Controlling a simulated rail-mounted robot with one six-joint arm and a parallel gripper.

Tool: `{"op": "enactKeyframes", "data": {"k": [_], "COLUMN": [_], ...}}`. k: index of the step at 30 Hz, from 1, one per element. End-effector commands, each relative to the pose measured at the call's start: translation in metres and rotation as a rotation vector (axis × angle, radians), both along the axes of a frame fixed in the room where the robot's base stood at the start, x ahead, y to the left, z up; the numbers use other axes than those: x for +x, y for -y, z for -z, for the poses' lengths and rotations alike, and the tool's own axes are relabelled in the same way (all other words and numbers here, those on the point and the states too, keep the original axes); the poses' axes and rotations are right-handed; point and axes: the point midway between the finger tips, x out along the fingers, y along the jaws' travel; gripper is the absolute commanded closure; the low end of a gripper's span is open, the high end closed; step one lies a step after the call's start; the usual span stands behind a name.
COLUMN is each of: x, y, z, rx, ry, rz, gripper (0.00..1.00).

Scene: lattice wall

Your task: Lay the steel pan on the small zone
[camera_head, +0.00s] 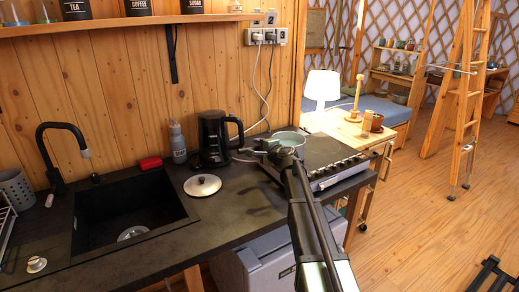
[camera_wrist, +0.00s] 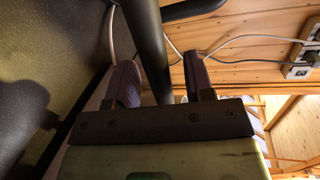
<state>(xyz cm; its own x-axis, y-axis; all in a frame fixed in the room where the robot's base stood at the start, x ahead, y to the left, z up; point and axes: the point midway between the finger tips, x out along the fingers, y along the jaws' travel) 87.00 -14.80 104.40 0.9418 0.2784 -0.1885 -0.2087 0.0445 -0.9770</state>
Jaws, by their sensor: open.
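The steel pan (camera_head: 290,138) is at the back left of the dark cooktop (camera_head: 325,152), partly hidden by my arm and gripper. I cannot tell which zone it is over, and the small zone's outline is not distinguishable. My gripper (camera_head: 268,147) is at the pan's left front side. In the wrist view my gripper (camera_wrist: 160,78) has its two fingers apart. A dark bar (camera_wrist: 150,40) runs between them, seemingly a handle; I cannot tell whether either finger touches it.
A black kettle (camera_head: 213,138) stands left of the cooktop, near my gripper. A round lid (camera_head: 203,186) lies on the counter in front of it. The sink (camera_head: 130,215) is farther left. A lit lamp (camera_head: 322,88) stands beyond the cooktop.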

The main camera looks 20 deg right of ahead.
Motion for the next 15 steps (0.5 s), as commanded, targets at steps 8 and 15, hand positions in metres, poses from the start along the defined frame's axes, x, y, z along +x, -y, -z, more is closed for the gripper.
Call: {"op": "enactKeyframes", "data": {"k": [8, 15], "x": [-0.031, -0.091], "y": [0.007, 0.025], "z": [-0.011, -0.023], "rx": [0.000, 0.000], "ry": [0.001, 0.000], "rz": [0.002, 0.002], "gripper": [0.52, 0.52]}}
